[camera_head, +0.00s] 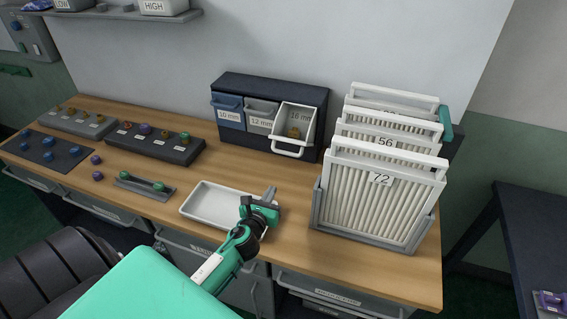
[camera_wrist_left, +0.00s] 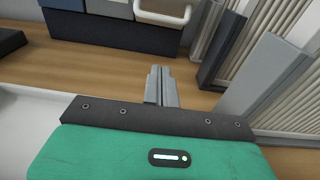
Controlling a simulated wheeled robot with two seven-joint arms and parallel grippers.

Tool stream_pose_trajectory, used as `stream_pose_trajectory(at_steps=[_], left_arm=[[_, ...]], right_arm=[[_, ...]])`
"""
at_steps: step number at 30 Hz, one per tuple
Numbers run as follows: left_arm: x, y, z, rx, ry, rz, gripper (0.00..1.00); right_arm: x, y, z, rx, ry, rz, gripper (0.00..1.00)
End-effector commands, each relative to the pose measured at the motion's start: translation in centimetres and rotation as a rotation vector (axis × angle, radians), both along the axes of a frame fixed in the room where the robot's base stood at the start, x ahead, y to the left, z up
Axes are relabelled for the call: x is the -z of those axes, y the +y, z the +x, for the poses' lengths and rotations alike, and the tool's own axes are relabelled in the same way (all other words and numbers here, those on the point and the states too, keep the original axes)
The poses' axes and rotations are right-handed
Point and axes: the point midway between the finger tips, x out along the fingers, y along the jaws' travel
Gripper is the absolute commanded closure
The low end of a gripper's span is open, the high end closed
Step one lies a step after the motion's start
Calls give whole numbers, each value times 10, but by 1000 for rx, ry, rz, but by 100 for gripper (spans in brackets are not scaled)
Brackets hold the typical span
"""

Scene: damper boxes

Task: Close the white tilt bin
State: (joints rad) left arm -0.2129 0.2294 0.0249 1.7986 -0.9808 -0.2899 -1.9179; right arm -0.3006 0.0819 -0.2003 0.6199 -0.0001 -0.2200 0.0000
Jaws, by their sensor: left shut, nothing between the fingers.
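The white tilt bin (camera_head: 294,127), labelled 16 mm, is the right one in the dark bin cabinet (camera_head: 229,83). It is tilted outward, with its handle (camera_head: 287,150) low in front and a brownish-yellow part (camera_head: 294,132) inside. In the left wrist view the bin's front handle (camera_wrist_left: 163,14) shows at the top, cut by the edge. My left gripper (camera_head: 270,192) is shut and empty, over the right end of the white tray, in front of and below the bin, apart from it. Its closed fingers (camera_wrist_left: 161,84) point toward the cabinet in the wrist view. My right gripper is not in view.
A grey rack with white filter panels (camera_head: 380,195) stands right of the bin. The white tray (camera_head: 203,201) lies under my left gripper. Blue (camera_head: 228,112) and grey (camera_head: 261,115) bins sit left of the white one. Bare wood lies before the cabinet.

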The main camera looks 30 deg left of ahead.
Motion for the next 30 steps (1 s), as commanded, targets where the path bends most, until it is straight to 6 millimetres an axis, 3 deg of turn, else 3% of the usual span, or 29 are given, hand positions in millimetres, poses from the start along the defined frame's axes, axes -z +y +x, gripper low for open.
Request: stream_pose_trajectory(at_steps=[19, 22, 30], left_arm=[[5, 24, 96, -3, -2, -7, 100], [-9, 26, 107, -2, -2, -5, 100], [-18, 30, 121, -2, 0, -5, 100]], right_arm=[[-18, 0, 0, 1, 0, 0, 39], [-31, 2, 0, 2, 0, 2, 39], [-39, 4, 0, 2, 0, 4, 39]])
